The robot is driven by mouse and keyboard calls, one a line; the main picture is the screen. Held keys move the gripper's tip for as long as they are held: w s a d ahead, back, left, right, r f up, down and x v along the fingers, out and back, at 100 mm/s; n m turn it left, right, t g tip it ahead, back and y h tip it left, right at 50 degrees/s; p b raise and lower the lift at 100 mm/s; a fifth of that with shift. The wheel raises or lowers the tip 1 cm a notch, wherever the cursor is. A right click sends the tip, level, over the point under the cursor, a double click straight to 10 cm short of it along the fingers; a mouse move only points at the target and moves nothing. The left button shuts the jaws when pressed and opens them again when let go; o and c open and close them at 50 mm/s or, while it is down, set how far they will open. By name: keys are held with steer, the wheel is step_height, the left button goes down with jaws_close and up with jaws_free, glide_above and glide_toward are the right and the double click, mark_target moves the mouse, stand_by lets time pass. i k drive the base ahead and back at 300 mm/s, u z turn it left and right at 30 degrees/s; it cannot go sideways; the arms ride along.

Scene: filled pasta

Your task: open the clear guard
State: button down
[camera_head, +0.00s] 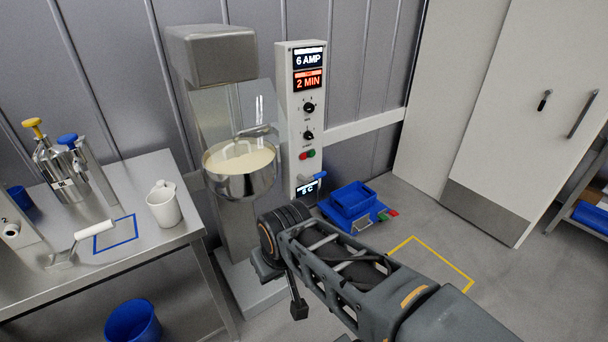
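The clear guard (222,108) is a see-through panel on the front of the mixer (212,55), between its grey head and the steel bowl (240,185). A grey bar (258,131), which looks like its handle, sits near its lower right edge. The guard looks lowered over the back of the bowl, and its exact edges are hard to make out. The bowl holds pale cream dough. My gripper (284,290) hangs at the end of my dark arm, in front of and below the bowl, apart from the guard. Its fingers are partly hidden by my wrist, so their opening is unclear.
Blue bins (350,202) sit on the floor. Open floor lies at right.

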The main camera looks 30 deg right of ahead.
mark_target(264, 127)
steer(key=i, duration=0.85)
steer(key=u, duration=0.3)
